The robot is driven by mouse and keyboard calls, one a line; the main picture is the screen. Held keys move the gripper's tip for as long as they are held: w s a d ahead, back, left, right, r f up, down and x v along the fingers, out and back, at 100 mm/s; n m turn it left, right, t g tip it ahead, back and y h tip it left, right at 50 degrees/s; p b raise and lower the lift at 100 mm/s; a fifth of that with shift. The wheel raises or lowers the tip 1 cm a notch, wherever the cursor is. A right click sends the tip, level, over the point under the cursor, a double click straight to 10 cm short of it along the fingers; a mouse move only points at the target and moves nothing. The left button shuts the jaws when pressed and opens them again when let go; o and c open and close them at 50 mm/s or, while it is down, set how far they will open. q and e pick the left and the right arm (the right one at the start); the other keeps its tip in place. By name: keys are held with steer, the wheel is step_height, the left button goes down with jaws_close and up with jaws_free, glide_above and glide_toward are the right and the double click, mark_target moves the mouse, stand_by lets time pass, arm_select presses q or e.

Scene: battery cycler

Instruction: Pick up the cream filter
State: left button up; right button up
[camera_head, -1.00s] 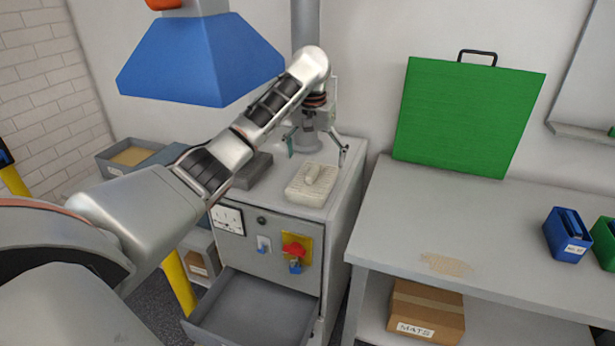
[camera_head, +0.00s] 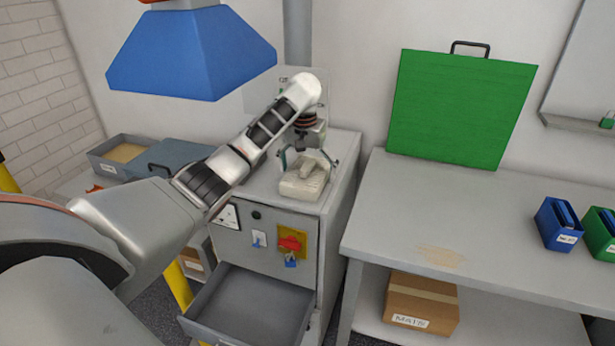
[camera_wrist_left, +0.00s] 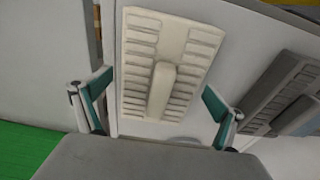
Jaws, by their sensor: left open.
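The cream filter (camera_head: 304,182) is a flat ribbed block with a raised bar along its middle. It lies on top of the grey cabinet, near its front right. In the left wrist view the cream filter (camera_wrist_left: 166,66) sits between and beyond the fingers, its raised bar centred in the gap. My left gripper (camera_head: 309,160) is open just above the filter, fingers spread to either side and holding nothing. Its teal-padded fingers show in the left wrist view (camera_wrist_left: 157,112). My right gripper is not in view.
A grey ribbed block (camera_wrist_left: 285,95) lies beside the cream filter. A blue hood (camera_head: 192,55) hangs above at left. An open drawer (camera_head: 250,305) juts from the cabinet front. A green panel (camera_head: 462,108) stands on the table (camera_head: 430,215) at right, whose top is mostly clear.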

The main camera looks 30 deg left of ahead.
arm_select(q)
steer(key=c, duration=1.4)
steer(key=shift+r, duration=0.1)
